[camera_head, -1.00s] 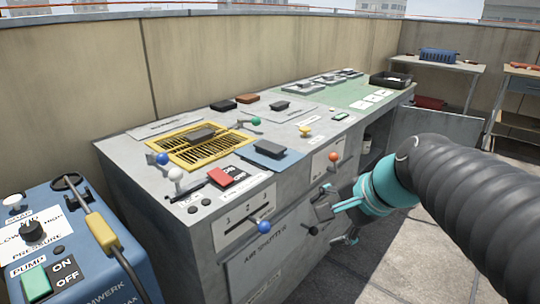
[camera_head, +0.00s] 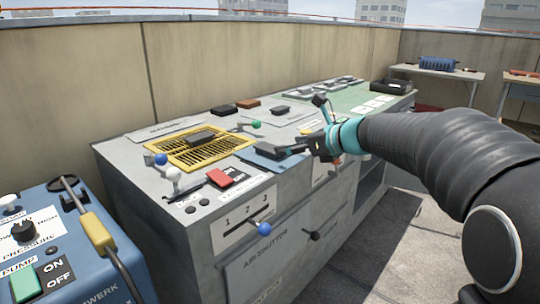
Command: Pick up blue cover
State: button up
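The blue cover (camera_head: 252,157) is a flat blue plate lying on the grey cabinet top, right of the yellow-framed grille, with a dark handle block (camera_head: 272,149) on it. My gripper (camera_head: 305,143) comes in from the right over the cabinet's front edge, with its dark and teal end beside the cover's right side, close to the handle. The gripper and wrist hide the cover's right part. Whether the fingers touch the handle, and how far they are spread, is too small to tell.
A yellow grille (camera_head: 196,154) with a dark block, a blue-knobbed lever (camera_head: 161,160), a green-knobbed lever (camera_head: 256,124) and a red switch (camera_head: 225,177) stand near the cover. A blue pump unit (camera_head: 62,262) is at left. A black tray (camera_head: 391,86) is at the far end.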

aim_at(269, 147)
jog(key=shift+s+a+x, duration=0.1)
jog(key=shift+x, duration=1.75)
jog(key=shift+s+a+x, duration=0.1)
jog(key=shift+a+x, duration=0.05)
jog(key=shift+x, duration=1.7)
jog(key=shift+r, duration=0.1)
jog(key=c, duration=1.3)
grip_shut()
jog(key=shift+r, duration=0.15)
